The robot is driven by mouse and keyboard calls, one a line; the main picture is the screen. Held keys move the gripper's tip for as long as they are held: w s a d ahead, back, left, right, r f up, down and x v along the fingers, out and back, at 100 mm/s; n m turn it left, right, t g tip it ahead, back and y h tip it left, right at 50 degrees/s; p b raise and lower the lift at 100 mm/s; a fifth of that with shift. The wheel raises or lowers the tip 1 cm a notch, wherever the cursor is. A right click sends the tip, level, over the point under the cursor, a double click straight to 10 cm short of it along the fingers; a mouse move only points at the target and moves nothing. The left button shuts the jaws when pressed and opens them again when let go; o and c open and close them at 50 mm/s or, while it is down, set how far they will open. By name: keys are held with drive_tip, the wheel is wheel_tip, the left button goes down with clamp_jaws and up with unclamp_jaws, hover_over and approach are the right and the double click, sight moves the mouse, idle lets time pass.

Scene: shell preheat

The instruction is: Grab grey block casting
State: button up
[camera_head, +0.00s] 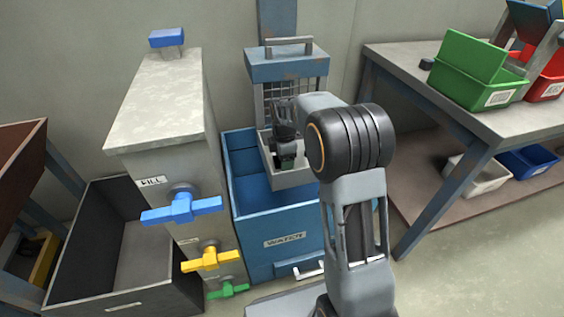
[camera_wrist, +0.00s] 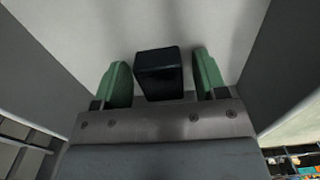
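A dark, nearly black block casting (camera_wrist: 160,80) sits on the pale floor of a light grey tray in the wrist view. My gripper (camera_wrist: 161,60) has its two green fingers apart, one on each side of the block, with narrow gaps showing. In the head view my gripper (camera_head: 287,164) points down into the light grey tray (camera_head: 296,180), which sits at the blue water tank (camera_head: 280,222). The block is hidden there behind my gripper and the tray wall.
The tray's walls rise close on both sides of my gripper. A wire-fronted blue frame (camera_head: 288,68) stands behind. A grey cabinet (camera_head: 160,110) with blue, yellow and green valve handles stands left. A workbench (camera_head: 420,75) with green and red bins is at right.

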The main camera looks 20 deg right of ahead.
drive_tip(key=c, duration=0.9)
drive_tip(key=shift+r, duration=0.1)
